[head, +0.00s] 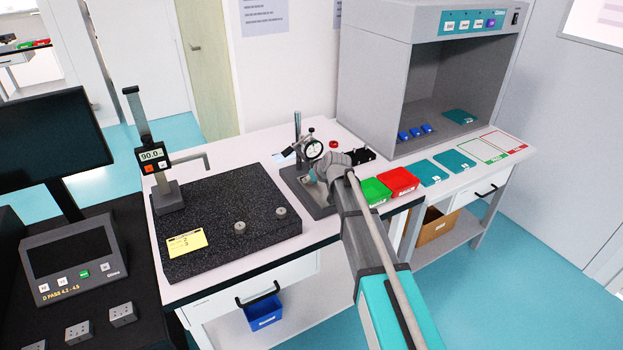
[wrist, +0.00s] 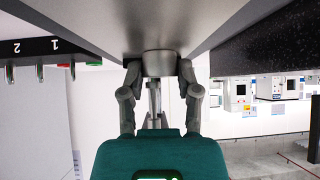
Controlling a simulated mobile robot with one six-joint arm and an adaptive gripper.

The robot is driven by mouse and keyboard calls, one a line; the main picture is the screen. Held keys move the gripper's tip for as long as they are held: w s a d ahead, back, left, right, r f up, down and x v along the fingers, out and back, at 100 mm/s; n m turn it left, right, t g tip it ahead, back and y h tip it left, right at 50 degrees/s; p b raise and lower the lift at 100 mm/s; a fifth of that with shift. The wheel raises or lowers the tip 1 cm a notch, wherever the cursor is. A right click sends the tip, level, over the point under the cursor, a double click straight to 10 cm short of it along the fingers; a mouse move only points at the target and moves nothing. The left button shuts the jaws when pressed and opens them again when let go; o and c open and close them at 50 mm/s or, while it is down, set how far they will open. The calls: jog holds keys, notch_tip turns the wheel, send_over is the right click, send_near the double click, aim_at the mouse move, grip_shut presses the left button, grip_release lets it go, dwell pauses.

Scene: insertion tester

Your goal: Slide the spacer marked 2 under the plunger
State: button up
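In the wrist view, which looks upside down, my gripper (wrist: 159,72) has a finger on each side of a short grey round piece (wrist: 158,62). Both fingertips seem to touch it. It looks like a spacer, but no number shows on it. A slim metal rod (wrist: 155,100), perhaps the plunger, lines up with the piece; whether they touch is unclear. In the head view my gripper (head: 308,179) is low beside the dial gauge (head: 312,149) on its stand. My arm hides much of the stand base (head: 318,205). The rack (wrist: 38,48) carries the marks 1 and 2.
A granite plate (head: 215,238) with a height gauge (head: 152,155) stands to the left. The green bin (head: 376,191) and red bin (head: 399,181) are close to the right of my arm. The black rack also shows behind my wrist (head: 362,155).

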jog(key=o, duration=0.4)
jog(key=shift+p+v, duration=0.65)
jog(key=shift+v, duration=0.2)
jog(key=p+v, duration=0.9)
jog(key=v, duration=0.4)
jog(key=shift+s+d+f+m+g+h, duration=0.65)
jog(key=shift+s+d+f+m+g, duration=0.2)
jog(key=shift+s+d, duration=1.55)
jog(key=shift+s+d+f+m+g+h, duration=0.6)
jog(key=shift+s+d+f+m+g, duration=0.25)
jog(key=shift+s+d, duration=1.5)
jog(key=shift+s+d+f+m+g+h, duration=0.8)
jog(key=shift+s+d, duration=1)
jog(key=shift+s, duration=1.15)
jog(key=shift+f, duration=0.1)
